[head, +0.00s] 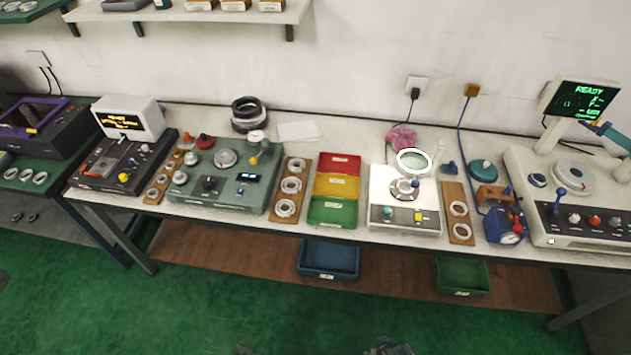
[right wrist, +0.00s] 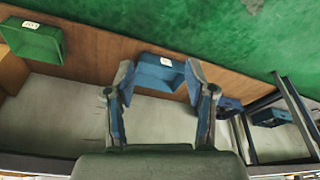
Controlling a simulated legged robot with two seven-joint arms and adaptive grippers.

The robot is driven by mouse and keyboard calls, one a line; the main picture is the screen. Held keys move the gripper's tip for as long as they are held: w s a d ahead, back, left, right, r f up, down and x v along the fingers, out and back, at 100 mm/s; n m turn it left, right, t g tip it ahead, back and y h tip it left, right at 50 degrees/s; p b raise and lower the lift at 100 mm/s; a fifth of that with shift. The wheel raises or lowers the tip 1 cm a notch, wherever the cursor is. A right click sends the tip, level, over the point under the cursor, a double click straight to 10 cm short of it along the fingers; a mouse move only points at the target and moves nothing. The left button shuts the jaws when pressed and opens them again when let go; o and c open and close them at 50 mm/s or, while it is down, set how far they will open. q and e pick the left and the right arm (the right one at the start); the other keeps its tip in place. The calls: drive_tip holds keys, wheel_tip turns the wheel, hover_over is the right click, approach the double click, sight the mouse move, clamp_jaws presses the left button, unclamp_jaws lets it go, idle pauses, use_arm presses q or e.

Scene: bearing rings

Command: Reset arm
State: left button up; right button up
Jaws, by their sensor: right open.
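My right gripper (right wrist: 160,80) is open and empty in the right wrist view, its two blue-grey fingers spread apart over the floor area. A dark part of my right gripper (head: 390,347) also shows at the bottom edge of the head view, well in front of the bench and apart from everything. My left gripper cannot be made out in either view. Bearing rings lie on wooden boards on the bench, on a middle board (head: 290,188) and a right board (head: 458,212).
The bench (head: 395,243) carries a green machine (head: 218,178), a red-yellow-green tray (head: 336,188), a white device (head: 404,200) with a ring magnifier, and a console (head: 570,200). A blue bin (head: 328,260) and a green bin (head: 462,275) sit below. The green floor in front is clear.

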drive_tip(key=s+f+g, duration=0.1)
drive_tip(key=s+f, duration=0.1)
drive_tip(key=f, duration=0.8)
drive_tip(key=s+f, duration=0.3)
drive_tip(key=f, duration=0.7)
drive_tip(key=s+d+f, duration=0.2)
drive_tip(key=s+f, duration=0.8)
drive_tip(key=f, duration=0.1)
drive_tip(key=shift+s+g, duration=0.3)
drive_tip(key=shift+g, duration=0.1)
